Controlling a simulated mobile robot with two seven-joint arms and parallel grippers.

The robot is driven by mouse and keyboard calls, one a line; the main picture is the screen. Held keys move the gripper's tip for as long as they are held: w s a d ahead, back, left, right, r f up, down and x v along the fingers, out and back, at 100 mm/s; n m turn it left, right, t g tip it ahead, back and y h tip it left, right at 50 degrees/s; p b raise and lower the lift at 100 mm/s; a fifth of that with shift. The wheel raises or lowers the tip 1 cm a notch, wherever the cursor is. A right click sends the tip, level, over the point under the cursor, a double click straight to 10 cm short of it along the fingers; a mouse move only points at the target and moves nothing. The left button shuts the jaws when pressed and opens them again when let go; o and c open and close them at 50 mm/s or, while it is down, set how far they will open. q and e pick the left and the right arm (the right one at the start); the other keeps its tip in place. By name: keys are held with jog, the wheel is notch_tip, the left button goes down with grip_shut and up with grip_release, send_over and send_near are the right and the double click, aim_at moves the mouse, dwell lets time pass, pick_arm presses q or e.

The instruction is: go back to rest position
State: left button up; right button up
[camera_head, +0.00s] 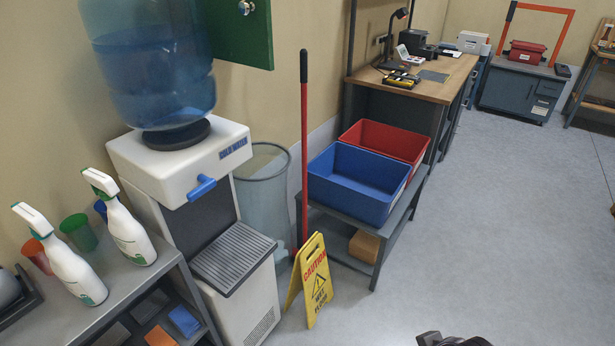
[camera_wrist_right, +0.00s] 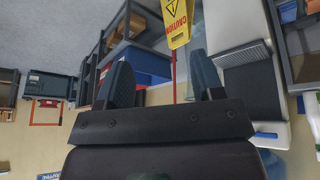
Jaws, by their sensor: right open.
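My right gripper (camera_wrist_right: 163,75) is in the right wrist view. Its two dark fingers are spread apart with nothing between them. The picture from that wrist is upside down, with the room showing beyond the fingers. A small dark part of my own body shows at the bottom edge of the head view; too little of it is visible to tell its state. My left gripper is not in view. The task names no object to hold.
A water cooler (camera_head: 176,172), spray bottles (camera_head: 128,232) on a grey shelf and a yellow caution sign (camera_head: 313,280) stand at left and centre. A blue crate (camera_head: 352,188) and red crate (camera_head: 388,140) sit on a low rack. The floor (camera_head: 500,220) at right is clear.

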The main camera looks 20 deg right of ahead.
jog(key=w+f+t, duration=0.5)
jog(key=f+t, duration=0.1)
jog(key=f, duration=0.2)
jog(key=shift+w+f+n+t+y, duration=0.15)
jog(key=shift+w+n+t+y, duration=0.15)
jog(key=shift+n+t, duration=0.1)
jog(key=shift+a, duration=0.1)
dwell(0.5)
dwell(0.4)
